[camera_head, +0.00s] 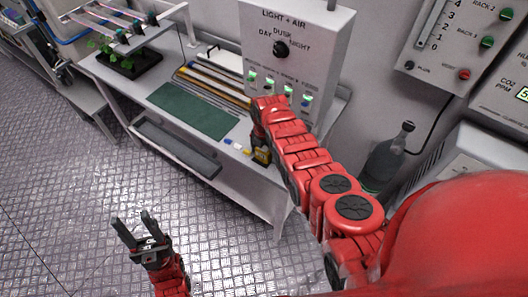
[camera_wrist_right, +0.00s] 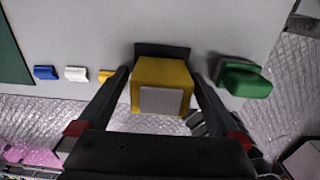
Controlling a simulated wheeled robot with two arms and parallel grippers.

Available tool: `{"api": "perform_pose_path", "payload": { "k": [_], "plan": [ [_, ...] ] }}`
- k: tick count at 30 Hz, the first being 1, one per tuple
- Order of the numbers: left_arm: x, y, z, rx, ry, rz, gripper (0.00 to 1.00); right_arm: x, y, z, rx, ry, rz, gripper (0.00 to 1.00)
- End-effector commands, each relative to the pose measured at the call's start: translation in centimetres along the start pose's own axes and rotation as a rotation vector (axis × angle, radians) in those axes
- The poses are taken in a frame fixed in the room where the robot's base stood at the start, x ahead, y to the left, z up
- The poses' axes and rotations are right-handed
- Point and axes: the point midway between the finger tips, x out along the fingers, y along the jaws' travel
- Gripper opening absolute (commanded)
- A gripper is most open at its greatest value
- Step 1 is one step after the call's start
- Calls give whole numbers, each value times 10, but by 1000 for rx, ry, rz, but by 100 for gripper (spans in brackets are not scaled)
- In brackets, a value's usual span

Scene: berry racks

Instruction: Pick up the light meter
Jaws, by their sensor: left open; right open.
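The light meter looks to be the yellow box with a grey face (camera_wrist_right: 162,82), on the pale bench top in the right wrist view. It also shows as a small yellow and black block (camera_head: 262,155) near the bench's front edge in the head view. My right gripper (camera_wrist_right: 161,74) is open, with one finger on each side of the yellow box. Narrow gaps seem to show between the fingers and its sides; contact is hard to tell. My left gripper (camera_head: 136,218) is open and empty over the floor, left of the bench.
A green block (camera_wrist_right: 245,79) lies just right of the right finger. Small blue (camera_wrist_right: 45,72), white (camera_wrist_right: 76,73) and yellow (camera_wrist_right: 107,76) pieces lie to the left. A green mat (camera_head: 193,110) covers mid-bench. The light and air panel (camera_head: 290,50) stands behind my right arm.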

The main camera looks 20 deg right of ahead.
Motion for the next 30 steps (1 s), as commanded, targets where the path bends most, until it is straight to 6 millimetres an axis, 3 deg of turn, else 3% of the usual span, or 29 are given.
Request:
{"api": "perform_pose_path", "payload": {
  "k": [10,25,30],
  "plan": [
    [0,0,0,0,0,0,50,2,0,0,1,-1,2,98],
    [0,0,0,0,0,0,50,2,0,0,1,0,1,9],
    [0,0,0,0,0,0,50,2,0,0,0,0,1,8]
  ]
}}
